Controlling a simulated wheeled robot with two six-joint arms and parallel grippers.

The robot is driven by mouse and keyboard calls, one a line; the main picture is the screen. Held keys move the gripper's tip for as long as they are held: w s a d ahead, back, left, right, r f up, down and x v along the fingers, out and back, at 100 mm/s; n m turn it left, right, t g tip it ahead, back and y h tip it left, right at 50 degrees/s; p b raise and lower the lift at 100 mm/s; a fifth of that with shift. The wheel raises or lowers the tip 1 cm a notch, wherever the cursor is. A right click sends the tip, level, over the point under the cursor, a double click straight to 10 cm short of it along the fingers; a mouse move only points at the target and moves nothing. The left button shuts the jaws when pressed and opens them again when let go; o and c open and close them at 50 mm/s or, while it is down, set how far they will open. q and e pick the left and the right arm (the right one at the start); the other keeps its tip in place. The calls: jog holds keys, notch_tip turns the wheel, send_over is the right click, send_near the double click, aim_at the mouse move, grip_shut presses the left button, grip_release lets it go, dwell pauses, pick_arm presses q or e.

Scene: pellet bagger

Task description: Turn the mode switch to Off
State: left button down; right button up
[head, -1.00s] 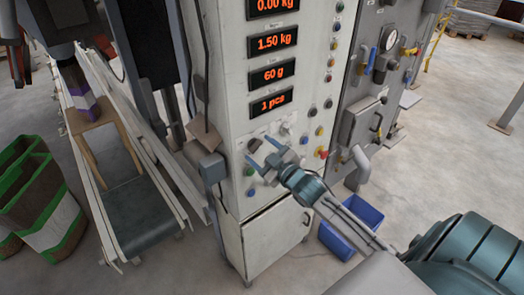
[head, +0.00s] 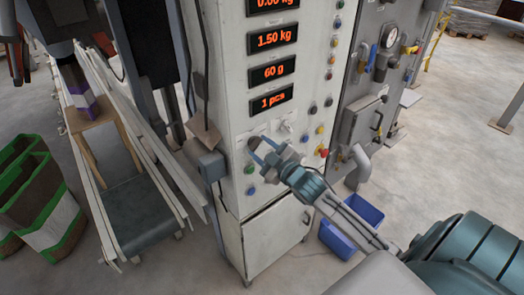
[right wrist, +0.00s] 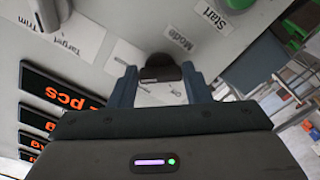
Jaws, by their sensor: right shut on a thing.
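The mode switch (right wrist: 161,66) is a dark knob on the panel beside a "Mode" label (right wrist: 180,39) in the right wrist view. In the head view the switch (head: 254,141) shows at the tips of my right gripper (head: 262,150). My right gripper (right wrist: 160,84) is shut on the switch, with one blue-grey finger on each side of it. A white label below the switch is partly covered by the fingers, and its lettering is hard to read. My left gripper is not in view.
The pale cabinet (head: 228,110) carries red number displays (head: 272,70). Several push buttons and a red emergency knob (head: 322,152) sit close to my right gripper. A "Start" label (right wrist: 213,18) is near the switch. A conveyor (head: 140,215) stands at left.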

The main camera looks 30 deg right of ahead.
jog(key=n+b, duration=0.2)
jog(key=n, duration=0.3)
jog(key=n+b, duration=0.2)
jog(key=n, duration=0.4)
jog(key=n+b, duration=0.3)
jog(key=n, duration=0.3)
jog(key=shift+r, duration=0.25)
jog(key=n+b, duration=0.1)
jog(key=n, duration=0.4)
jog(key=shift+r, duration=0.15)
jog(key=o, duration=1)
